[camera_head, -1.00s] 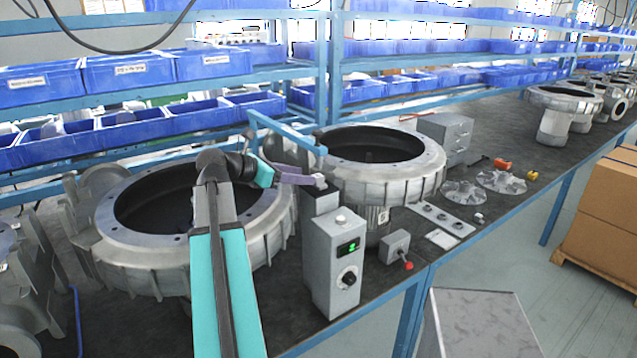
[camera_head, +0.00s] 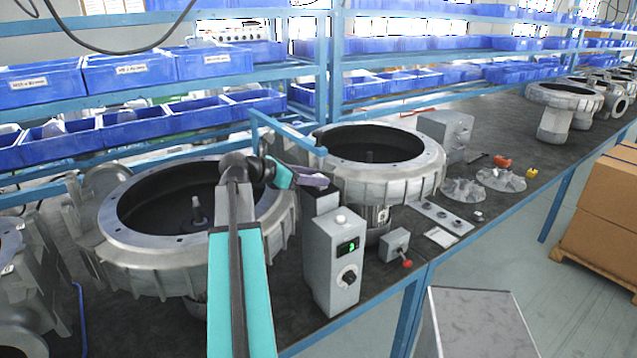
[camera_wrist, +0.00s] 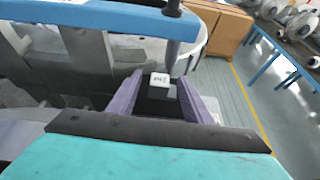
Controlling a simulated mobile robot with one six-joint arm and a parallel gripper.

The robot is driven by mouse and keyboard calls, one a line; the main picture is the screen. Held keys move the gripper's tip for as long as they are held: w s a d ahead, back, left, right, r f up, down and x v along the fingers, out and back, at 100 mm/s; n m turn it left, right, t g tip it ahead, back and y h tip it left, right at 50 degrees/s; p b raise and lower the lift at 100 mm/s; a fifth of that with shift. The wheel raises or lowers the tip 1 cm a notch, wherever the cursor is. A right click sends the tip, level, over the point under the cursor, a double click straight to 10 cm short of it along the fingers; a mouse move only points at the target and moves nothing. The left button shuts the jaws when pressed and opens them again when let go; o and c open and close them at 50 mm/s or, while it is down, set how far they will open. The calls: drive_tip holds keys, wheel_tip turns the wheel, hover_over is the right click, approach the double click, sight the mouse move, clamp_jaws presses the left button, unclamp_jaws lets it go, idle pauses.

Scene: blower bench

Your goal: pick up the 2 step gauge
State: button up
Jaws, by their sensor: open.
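My gripper (camera_head: 318,181) has purple fingers and is above the dark-topped stand behind the control box in the head view. In the wrist view my gripper (camera_wrist: 161,84) is open, with one finger on each side of a small grey block (camera_wrist: 160,78). The block's pale top face carries a dark mark too small to read surely; I cannot confirm that it is the 2 step gauge. I cannot tell whether the fingers touch it. In the head view my fingers hide the block.
A grey control box (camera_head: 333,265) with a green display and black knob stands just in front. Large blower housings (camera_head: 385,185) and (camera_head: 130,265) flank my gripper. A blue bracket (camera_head: 290,135) is close behind it. A small red-knobbed box (camera_head: 396,243) sits to the right.

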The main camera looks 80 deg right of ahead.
drive_tip(key=c, duration=1.1)
clamp_jaws()
drive_tip(key=shift+r+b, duration=0.2)
drive_tip(key=shift+b, duration=0.2)
drive_tip(key=s+a+b, duration=0.4)
drive_tip(key=s+a, duration=0.4)
drive_tip(key=a, duration=0.1)
drive_tip(key=shift+s, duration=0.35)
drive_tip(key=shift+a+b, duration=0.2)
drive_tip(key=shift+b, duration=0.35)
